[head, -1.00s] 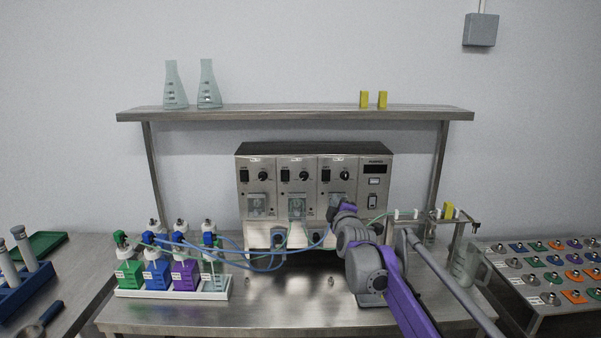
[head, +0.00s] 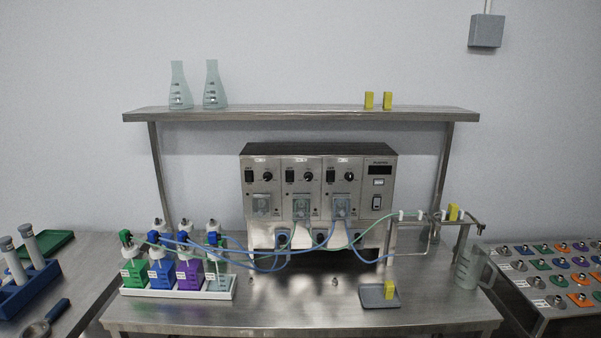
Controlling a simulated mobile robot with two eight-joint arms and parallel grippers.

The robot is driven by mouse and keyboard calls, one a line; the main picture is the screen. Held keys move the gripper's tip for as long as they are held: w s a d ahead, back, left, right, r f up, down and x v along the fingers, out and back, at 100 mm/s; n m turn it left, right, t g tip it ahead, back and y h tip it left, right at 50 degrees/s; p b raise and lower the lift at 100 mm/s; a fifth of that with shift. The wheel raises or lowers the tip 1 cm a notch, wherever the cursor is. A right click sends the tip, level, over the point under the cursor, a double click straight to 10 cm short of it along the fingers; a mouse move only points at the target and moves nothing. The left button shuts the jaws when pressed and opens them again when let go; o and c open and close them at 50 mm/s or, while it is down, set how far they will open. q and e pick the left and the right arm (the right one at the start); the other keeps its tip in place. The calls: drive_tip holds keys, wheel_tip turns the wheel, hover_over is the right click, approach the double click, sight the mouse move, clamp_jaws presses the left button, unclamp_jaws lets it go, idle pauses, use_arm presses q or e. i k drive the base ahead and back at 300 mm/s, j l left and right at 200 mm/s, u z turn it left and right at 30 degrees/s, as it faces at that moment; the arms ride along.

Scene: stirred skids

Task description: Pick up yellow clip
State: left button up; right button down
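One yellow clip (head: 390,289) stands at the right side of a small grey tray (head: 371,301) on the front right of the steel bench. Another yellow clip (head: 453,212) is on the thin metal rack (head: 430,220) at the bench's right end, near white fittings. Two more yellow clips, one on the left (head: 369,100) and one on the right (head: 387,101), stand upright on the high shelf. Neither of my grippers is in view.
A pump unit (head: 318,190) stands mid-bench, with blue and green tubes running from several bottles in a white tray (head: 180,294). A clear beaker (head: 469,268) is at the right edge. Two flasks, left (head: 180,88) and right (head: 214,86), stand on the shelf (head: 300,116). The front middle is clear.

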sight(453, 209)
drive_tip(key=i, duration=0.3)
drive_tip(key=i+l+u, duration=0.2)
drive_tip(key=i+l, duration=0.15)
drive_tip(key=i+l+u, duration=0.15)
drive_tip(key=l, duration=0.4)
drive_tip(key=l+u, duration=0.2)
drive_tip(key=l, duration=0.9)
drive_tip(key=i, duration=0.05)
